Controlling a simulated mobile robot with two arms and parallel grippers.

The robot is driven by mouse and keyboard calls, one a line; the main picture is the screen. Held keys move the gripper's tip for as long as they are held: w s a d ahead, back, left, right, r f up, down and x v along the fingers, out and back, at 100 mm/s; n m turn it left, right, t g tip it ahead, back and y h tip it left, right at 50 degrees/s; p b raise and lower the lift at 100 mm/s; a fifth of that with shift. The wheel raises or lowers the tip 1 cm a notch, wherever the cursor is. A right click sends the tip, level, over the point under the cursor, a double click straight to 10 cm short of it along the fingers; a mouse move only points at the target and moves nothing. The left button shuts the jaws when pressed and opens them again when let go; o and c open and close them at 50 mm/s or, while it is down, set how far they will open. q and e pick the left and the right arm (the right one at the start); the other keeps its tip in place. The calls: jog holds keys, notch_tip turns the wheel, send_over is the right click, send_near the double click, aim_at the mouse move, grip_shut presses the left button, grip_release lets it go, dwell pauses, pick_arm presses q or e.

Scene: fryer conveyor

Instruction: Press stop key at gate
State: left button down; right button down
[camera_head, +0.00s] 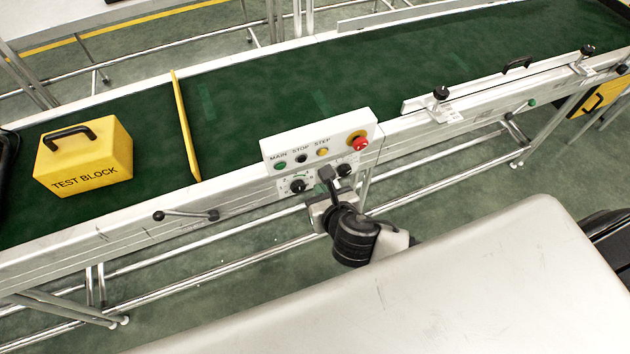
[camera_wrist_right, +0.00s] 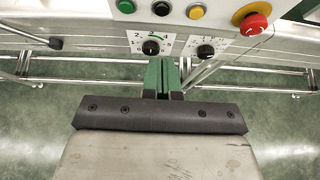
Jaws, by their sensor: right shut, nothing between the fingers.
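A white control panel (camera_head: 350,130) is fixed to the near side of the conveyor. It carries a green MAIN key (camera_head: 281,165), a black STOP key (camera_head: 301,158), a yellow STEP key (camera_head: 322,152) and a red mushroom button (camera_head: 360,143). In the right wrist view the black STOP key (camera_wrist_right: 161,8) is at the top, between the green and yellow keys. My right gripper (camera_head: 325,176) is shut and empty, just below the keys, near the two dials. Its green fingertips (camera_wrist_right: 162,68) show in the wrist view. A yellow gate (camera_head: 185,125) stands across the belt. My left gripper is out of view.
A yellow test block (camera_head: 85,160) with a black handle sits on the green belt (camera_head: 265,85), left of the gate. A black lever (camera_head: 185,215) sticks out from the conveyor's near side. A rail with black knobs (camera_head: 480,92) runs right of the panel.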

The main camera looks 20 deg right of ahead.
jog(key=shift+v, duration=1.25)
jog(key=shift+f, duration=0.1)
jog(key=s+d+f+m+g, duration=0.25)
jog(key=f+m, duration=0.35)
jog(key=f, duration=0.4)
jog(key=s+d+f+m+g+h, duration=0.1)
jog(key=s+d+f+m+g, duration=0.15)
jog(key=f+m, duration=0.55)
jog(key=s+d+f+m+g, duration=0.2)
jog(key=d+f+m, duration=0.15)
jog(key=f, duration=0.85)
jog(key=s+f+m+g, duration=0.1)
jog(key=s+f+m, duration=0.3)
jog(key=s, duration=0.4)
jog(key=s+f+m+g, duration=0.1)
jog(key=s+f+m, duration=0.3)
jog(key=s+m, duration=0.2)
jog(key=s+f+m+g, duration=0.2)
jog(key=s+f+m, duration=0.2)
jog(key=s, duration=0.5)
jog(key=shift+s+m+y, duration=0.4)
jog(key=shift+m, duration=0.65)
jog(key=shift+a+f, duration=0.1)
